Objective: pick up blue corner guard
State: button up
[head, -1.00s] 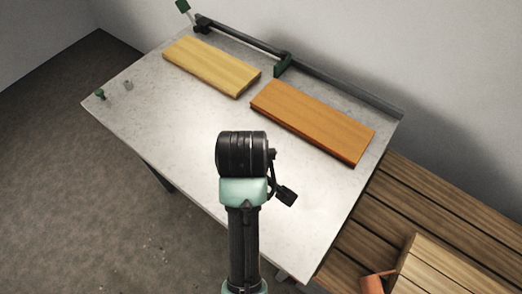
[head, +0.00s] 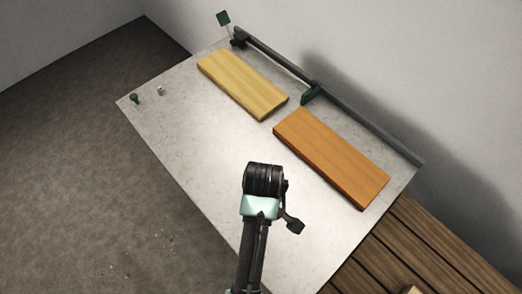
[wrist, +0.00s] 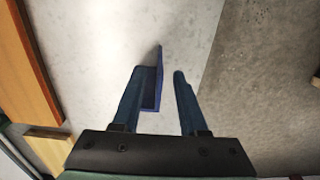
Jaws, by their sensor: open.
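The blue corner guard (wrist: 158,82) shows in the wrist view as a thin dark blue angled piece on the pale table top (wrist: 100,55). My gripper (wrist: 161,74) is open, with its two dark blue fingers spread. The guard lies between the fingers, close along the inner side of the left finger, which partly hides it. I cannot tell whether they touch. The right finger is apart from the guard. In the head view I cannot see the guard; my arm covers part of the table there.
A yellow board (head: 242,84) and an orange board (head: 331,158) lie along a dark rail (head: 345,109) with green fittings. A green knob (head: 134,98) and a small metal piece (head: 160,91) are at the left corner. A slatted wooden surface (head: 395,250) adjoins at lower right.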

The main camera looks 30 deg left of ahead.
jog(key=shift+w+a+f+p, duration=0.1)
jog(key=shift+a+f+p, duration=0.1)
jog(key=shift+f, duration=0.7)
jog(key=shift+w+a+f+p, duration=0.1)
jog(key=shift+f+p, duration=0.05)
jog(key=shift+f, duration=0.75)
jog(key=shift+a+f+p, duration=0.1)
jog(key=shift+f+p, duration=0.1)
jog(key=shift+f, duration=0.7)
jog(key=shift+c, duration=0.3)
grip_shut()
